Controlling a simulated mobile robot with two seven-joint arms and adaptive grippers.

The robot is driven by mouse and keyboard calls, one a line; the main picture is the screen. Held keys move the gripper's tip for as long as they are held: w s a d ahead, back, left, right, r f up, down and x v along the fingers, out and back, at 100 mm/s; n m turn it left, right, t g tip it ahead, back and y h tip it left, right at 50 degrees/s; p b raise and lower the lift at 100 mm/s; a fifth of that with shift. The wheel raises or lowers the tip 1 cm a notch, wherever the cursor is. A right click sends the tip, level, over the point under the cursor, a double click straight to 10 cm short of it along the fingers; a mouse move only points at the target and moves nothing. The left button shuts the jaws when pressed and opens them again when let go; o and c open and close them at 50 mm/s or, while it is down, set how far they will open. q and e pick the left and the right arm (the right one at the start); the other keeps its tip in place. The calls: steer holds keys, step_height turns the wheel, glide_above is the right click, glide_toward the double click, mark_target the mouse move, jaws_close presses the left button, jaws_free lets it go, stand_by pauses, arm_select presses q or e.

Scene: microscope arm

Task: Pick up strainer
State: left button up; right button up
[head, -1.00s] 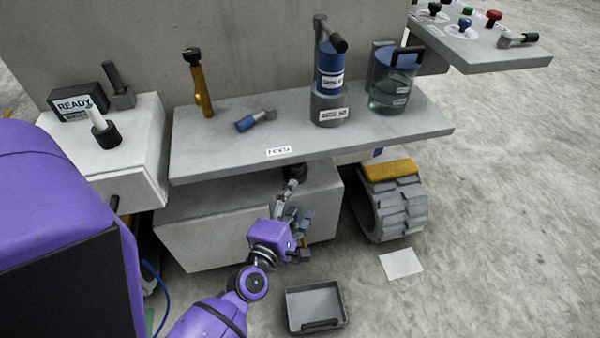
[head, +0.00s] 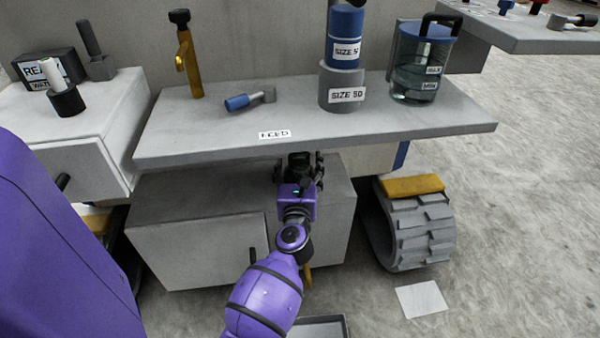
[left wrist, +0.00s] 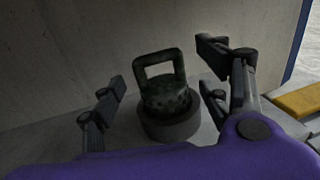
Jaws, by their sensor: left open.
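The strainer (left wrist: 168,100) is most likely the dark, perforated round piece with a square loop handle in the left wrist view. It stands upright in a dark ring or cup on the low grey cabinet top. My left gripper (left wrist: 163,76) is open and empty, with its fingers on either side of the strainer; I see no contact. In the head view the left gripper (head: 300,170) is over the low cabinet, under the front edge of the shelf. There the strainer is mostly hidden by the gripper and shelf. My right gripper is not in view.
The grey shelf (head: 190,145) overhangs the cabinet (head: 200,245) close above my gripper. On it stand a blue cylinder (head: 345,55), a glass jar (head: 415,85) and a brass tool (head: 190,70). A grey track (head: 420,240) with a yellow block (head: 412,186) is at right.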

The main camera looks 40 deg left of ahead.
mark_target(299, 163)
arm_select(q)
steer(key=x, duration=0.3)
steer(key=shift+w+a+f, duration=0.15)
steer(key=shift+f, duration=0.05)
steer(key=c, duration=1.4)
